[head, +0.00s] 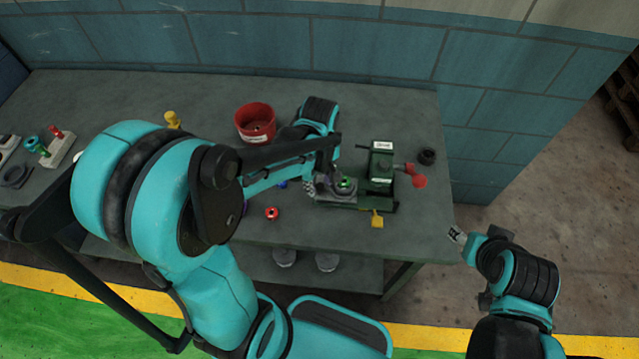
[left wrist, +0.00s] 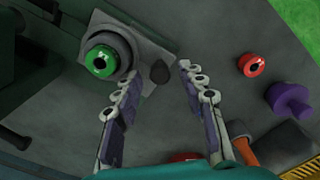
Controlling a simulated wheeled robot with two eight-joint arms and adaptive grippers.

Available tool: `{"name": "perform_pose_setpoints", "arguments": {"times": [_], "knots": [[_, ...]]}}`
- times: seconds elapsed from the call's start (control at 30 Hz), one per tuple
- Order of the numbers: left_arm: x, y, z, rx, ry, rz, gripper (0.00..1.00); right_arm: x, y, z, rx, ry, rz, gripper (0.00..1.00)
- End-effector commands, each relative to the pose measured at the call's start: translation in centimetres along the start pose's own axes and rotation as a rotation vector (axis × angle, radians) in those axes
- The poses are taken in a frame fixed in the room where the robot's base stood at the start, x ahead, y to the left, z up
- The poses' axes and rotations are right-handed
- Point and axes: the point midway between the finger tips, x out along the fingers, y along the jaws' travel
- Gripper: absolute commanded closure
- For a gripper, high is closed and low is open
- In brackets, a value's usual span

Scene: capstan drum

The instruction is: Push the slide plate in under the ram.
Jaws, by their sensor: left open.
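The green press (head: 381,160) with its ram stands on the bench right of my left gripper. The grey slide plate (head: 338,193) sticks out left of the press. In the left wrist view the plate (left wrist: 143,52) carries a dark round holder with a green ring part (left wrist: 100,62) in it. A small black knob (left wrist: 160,72) is at the plate's near end. My left gripper (left wrist: 157,78) is open, its fingertips on either side of the knob; contact is not clear. In the head view my left gripper (head: 312,186) is partly hidden. My right gripper (head: 457,234) is off the bench's right edge.
A red lever (head: 418,181) is on the press's right, a yellow tab (head: 377,219) in front. A black ring (head: 427,156) lies nearby. A red bin (head: 256,123) stands behind. A loose red part (head: 271,213) and a purple piece (left wrist: 289,102) lie left of the press.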

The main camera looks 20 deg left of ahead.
Motion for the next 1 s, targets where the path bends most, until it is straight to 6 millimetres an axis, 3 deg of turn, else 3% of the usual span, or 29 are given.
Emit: {"name": "perform_pose_setpoints", "arguments": {"times": [0.27,0.43,0.67,1.0], "knots": [[0.2,0.0,0.0,0.001,0.000,0.000,0.59,0.0,0.0,0.0,0.000,0.000,0.000,0.51],[0.2,0.0,0.0,0.001,0.000,0.000,1.00,0.0,0.0,0.0,0.000,0.000,0.000,0.51],[0.2,0.3,0.3,0.002,0.000,0.000,1.00,0.0,0.0,0.0,0.000,0.000,0.000,0.51],[0.2,5.5,5.5,0.006,0.000,0.001,1.00,0.2,0.0,0.2,0.000,0.000,0.000,0.51]]}}
